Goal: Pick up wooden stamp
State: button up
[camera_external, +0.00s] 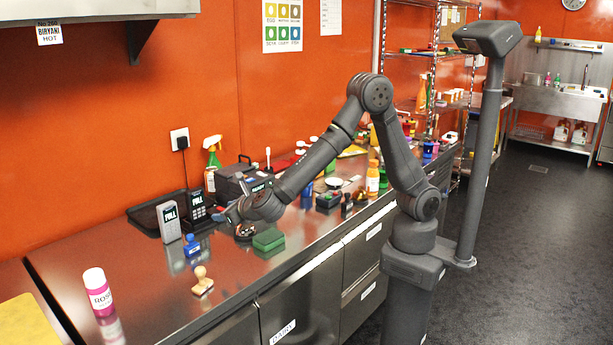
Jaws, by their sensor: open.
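The wooden stamp (202,281) is pale and has a rounded knob handle. It stands on the steel counter (150,290) near the front edge, with nothing around it touching. My gripper (231,216) is at the end of the arm, above the counter and further back than the stamp. It is small and dark in this view, open, and clearly apart from the stamp. The exact gap between its fingers is hard to see.
A blue stamp (192,246), a grey card terminal (169,222) and a green box (268,239) stand behind the wooden stamp. The counter between bottle and stamp is clear.

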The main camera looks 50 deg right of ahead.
aim_at(202, 271)
jog(key=s+a+f+n+g+y, duration=0.15)
jog(key=s+a+n+y, duration=0.3)
jog(key=s, duration=0.55)
jog(key=s+a+f+n+y, duration=0.25)
jog(key=s+a, duration=0.35)
jog(key=s, duration=0.4)
jog(key=shift+n, duration=0.4)
jog(key=x, duration=1.1)
jog(key=shift+w, duration=0.45)
jog(key=shift+d+f+x, duration=0.15)
jog(key=shift+x, duration=1.2)
jog(key=shift+d+f+x, duration=0.15)
jog(key=shift+x, duration=1.25)
jog(key=c, duration=1)
jog(key=shift+r, duration=0.1)
jog(key=shift+c, duration=0.2)
